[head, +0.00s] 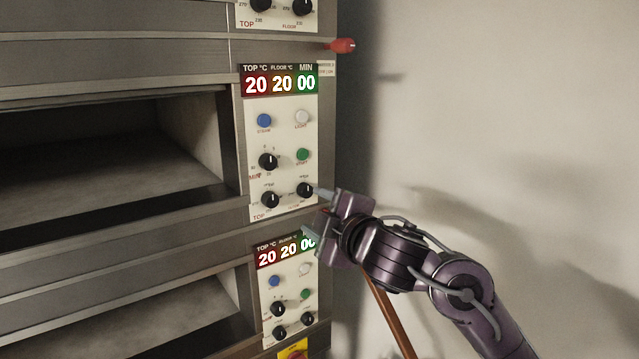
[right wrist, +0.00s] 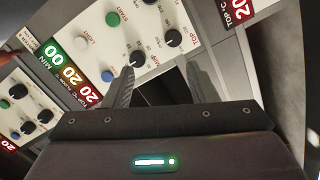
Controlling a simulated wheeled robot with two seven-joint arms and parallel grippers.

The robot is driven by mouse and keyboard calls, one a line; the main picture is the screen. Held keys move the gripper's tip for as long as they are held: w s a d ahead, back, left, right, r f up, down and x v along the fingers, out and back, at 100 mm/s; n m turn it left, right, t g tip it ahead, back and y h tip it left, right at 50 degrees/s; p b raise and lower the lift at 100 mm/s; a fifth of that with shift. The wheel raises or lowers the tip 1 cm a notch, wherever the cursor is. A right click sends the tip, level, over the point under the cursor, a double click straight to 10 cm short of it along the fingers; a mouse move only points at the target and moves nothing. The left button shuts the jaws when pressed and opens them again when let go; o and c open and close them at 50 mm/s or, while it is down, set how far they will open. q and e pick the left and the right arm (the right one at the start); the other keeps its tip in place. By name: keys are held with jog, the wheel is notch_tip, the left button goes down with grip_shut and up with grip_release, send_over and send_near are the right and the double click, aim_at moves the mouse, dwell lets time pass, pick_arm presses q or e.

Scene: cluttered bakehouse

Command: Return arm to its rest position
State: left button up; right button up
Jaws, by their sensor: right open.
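My right gripper (head: 312,212) is open and empty in the head view, in front of the oven's right-hand control strip. One fingertip lies close to the lower right black knob (head: 305,189) of the middle control panel (head: 284,135); I cannot tell whether it touches. My purple right arm comes in from the lower right. In the right wrist view, the two grey fingers (right wrist: 160,88) stand apart with nothing between them, and the panel with its black knobs (right wrist: 137,59) shows beyond them. My left gripper is not in view.
The steel deck oven fills the left, with an open middle chamber (head: 110,150) and a lower panel (head: 288,290) below. A red-tipped handle (head: 342,45) sticks out at the upper right. A brown wooden pole (head: 390,318) stands below my arm. The pale wall at right is bare.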

jog(key=s+d+f+m+g+h, duration=0.1)
jog(key=s+d+f+m+h, duration=0.15)
jog(key=f, duration=0.45)
jog(key=s+d+f+m+g+h, duration=0.1)
jog(key=s+d+f+m, duration=0.3)
jog(key=f, duration=0.3)
jog(key=s+d+f+m+g+h, duration=0.1)
jog(key=s+d+f+m+h, duration=0.2)
jog(key=f, duration=0.5)
jog(key=s+d+f+m+g+h, duration=0.1)
jog(key=s+d+f+m+g, duration=0.35)
jog(key=s+f, duration=0.5)
jog(key=s+d+f+m+g+h, duration=0.1)
jog(key=s+d+f+m+g, duration=0.4)
jog(key=s, duration=0.7)
notch_tip(320, 180, down, 29)
jog(key=n+b, duration=0.2)
jog(key=s+d+f, duration=0.2)
jog(key=s+f, duration=0.8)
jog(key=f, duration=0.1)
jog(key=s+d+f+g+b, duration=0.1)
jog(key=s+d+f, duration=0.1)
jog(key=s+f, duration=0.9)
